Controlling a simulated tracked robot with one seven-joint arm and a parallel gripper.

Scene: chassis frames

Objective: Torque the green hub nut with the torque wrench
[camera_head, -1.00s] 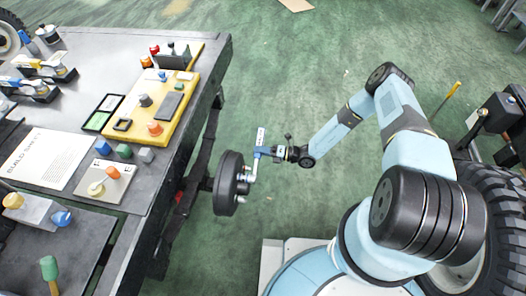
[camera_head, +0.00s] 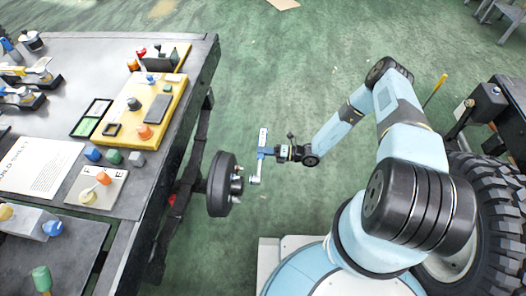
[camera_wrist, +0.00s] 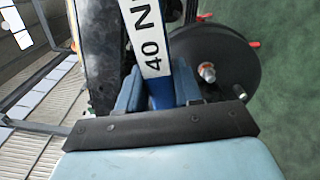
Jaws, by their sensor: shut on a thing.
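The torque wrench (camera_head: 262,138) is a slim bar with a white label and a blue part, and a silver end (camera_head: 255,180) pointing toward the hub. My gripper (camera_head: 270,153) is shut on it. In the wrist view, the wrench (camera_wrist: 150,40) stands between my fingers (camera_wrist: 158,92), its label partly reading "40 N". The black round hub (camera_head: 222,184) is mounted at the bench's side, left of the wrench. A small gap shows between the silver end and the hub's studs. I cannot make out the green nut.
The workbench (camera_head: 190,50) on the left carries a yellow fixture board (camera_head: 165,125), a paper sheet (camera_head: 40,165) and small coloured knobs. A large tyre (camera_head: 490,200) is at the right. The green floor beyond my gripper is clear.

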